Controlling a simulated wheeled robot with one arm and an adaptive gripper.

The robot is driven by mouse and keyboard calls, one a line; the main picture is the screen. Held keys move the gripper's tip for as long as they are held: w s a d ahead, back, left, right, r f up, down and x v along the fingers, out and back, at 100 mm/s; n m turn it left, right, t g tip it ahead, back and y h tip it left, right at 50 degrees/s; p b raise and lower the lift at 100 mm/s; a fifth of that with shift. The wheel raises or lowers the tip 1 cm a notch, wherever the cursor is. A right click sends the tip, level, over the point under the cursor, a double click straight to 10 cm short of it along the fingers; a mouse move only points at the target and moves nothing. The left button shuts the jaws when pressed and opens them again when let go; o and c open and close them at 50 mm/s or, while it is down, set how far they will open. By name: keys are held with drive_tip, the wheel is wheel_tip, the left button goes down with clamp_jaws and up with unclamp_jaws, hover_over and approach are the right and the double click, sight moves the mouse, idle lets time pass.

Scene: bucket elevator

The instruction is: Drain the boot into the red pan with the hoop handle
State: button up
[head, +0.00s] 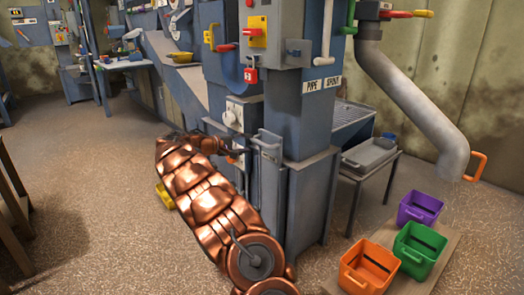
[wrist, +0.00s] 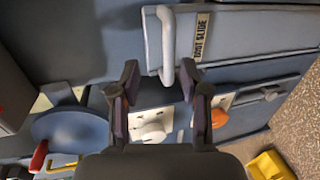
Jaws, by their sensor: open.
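My gripper (wrist: 162,88) is open and empty in the wrist view. A light grey loop handle (wrist: 166,45) on a grey panel lies just beyond the fingertips, its lower end between them. A label (wrist: 200,38) beside the handle seems to end in "SLIDE". In the head view my copper arm reaches to the lower front of the blue-grey elevator casing (head: 305,190), and the gripper is mostly hidden there. I cannot make out a red pan with a hoop handle. A yellow object (wrist: 270,165) is on the floor, partly seen.
Orange (head: 368,268), green (head: 418,250) and purple (head: 420,208) bins stand on a board at right, below a grey spout pipe (head: 410,95). A low table with a grey tray (head: 370,156) stands behind. A red padlock (head: 251,76) hangs on the casing. Floor at left is open.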

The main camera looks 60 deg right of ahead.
sight(260, 144)
drive_tip(key=shift+w+f+b+x, duration=0.25)
drive_tip(key=shift+w+b+x, duration=0.1)
drive_tip(key=shift+x, duration=1.35)
drive_tip(key=shift+w+f+b+x, duration=0.3)
drive_tip(key=shift+b+x, duration=0.1)
drive_tip(key=shift+x, duration=1.35)
drive_tip(key=shift+w+f+b+x, duration=0.2)
drive_tip(key=shift+w+b+x, duration=0.15)
drive_tip(key=shift+x, duration=1.35)
drive_tip(key=shift+d, duration=0.1)
clamp_jaws()
